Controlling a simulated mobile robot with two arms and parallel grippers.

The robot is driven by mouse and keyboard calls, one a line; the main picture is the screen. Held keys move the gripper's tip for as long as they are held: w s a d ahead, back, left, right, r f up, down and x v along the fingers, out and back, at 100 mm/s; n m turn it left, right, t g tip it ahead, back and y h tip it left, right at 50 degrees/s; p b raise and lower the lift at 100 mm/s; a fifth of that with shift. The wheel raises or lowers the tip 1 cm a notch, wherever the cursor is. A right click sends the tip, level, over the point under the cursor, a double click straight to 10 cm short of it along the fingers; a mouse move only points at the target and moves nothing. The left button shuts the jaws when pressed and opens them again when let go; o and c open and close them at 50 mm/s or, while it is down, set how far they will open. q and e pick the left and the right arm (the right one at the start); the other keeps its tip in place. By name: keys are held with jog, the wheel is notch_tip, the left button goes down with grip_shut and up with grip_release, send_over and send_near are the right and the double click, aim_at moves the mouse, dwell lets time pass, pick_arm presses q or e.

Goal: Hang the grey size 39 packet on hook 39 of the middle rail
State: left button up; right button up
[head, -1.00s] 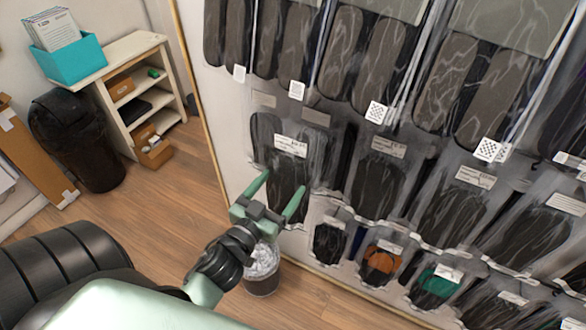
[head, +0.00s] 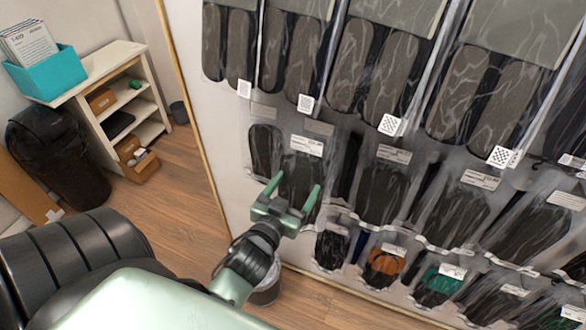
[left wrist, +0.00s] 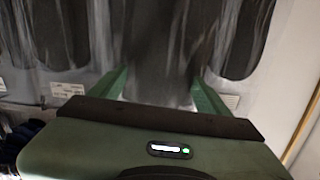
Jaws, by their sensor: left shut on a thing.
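My left gripper (head: 296,187) is at the left end of the middle row of packets. It is shut on a clear packet with dark grey insoles (head: 300,172) and a white label (head: 307,145). The size print is too small to read. In the left wrist view the two green fingers (left wrist: 161,90) stand either side of the packet's hazy plastic (left wrist: 158,50). The packet is close to the wall board, under two grey rail tags (head: 319,128). I cannot tell whether its top touches a hook; hook and rail are unclear. My right gripper is not in view.
Other insole packets hang to the right (head: 378,192). Long packets hang above (head: 290,50). Small packets hang below, one orange (head: 384,264) and one green (head: 438,284). A bin (head: 265,292) stands below my gripper. A white shelf (head: 125,90) is at the left.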

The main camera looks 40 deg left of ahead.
pick_arm(q)
jog(key=shift+w+a, duration=0.1)
jog(key=shift+w, duration=0.75)
jog(key=shift+b+x, duration=0.45)
jog(key=shift+x, duration=1.5)
jog(key=shift+w+a+f, duration=0.2)
jog(key=shift+w+f, duration=0.25)
jog(key=shift+w, duration=0.1)
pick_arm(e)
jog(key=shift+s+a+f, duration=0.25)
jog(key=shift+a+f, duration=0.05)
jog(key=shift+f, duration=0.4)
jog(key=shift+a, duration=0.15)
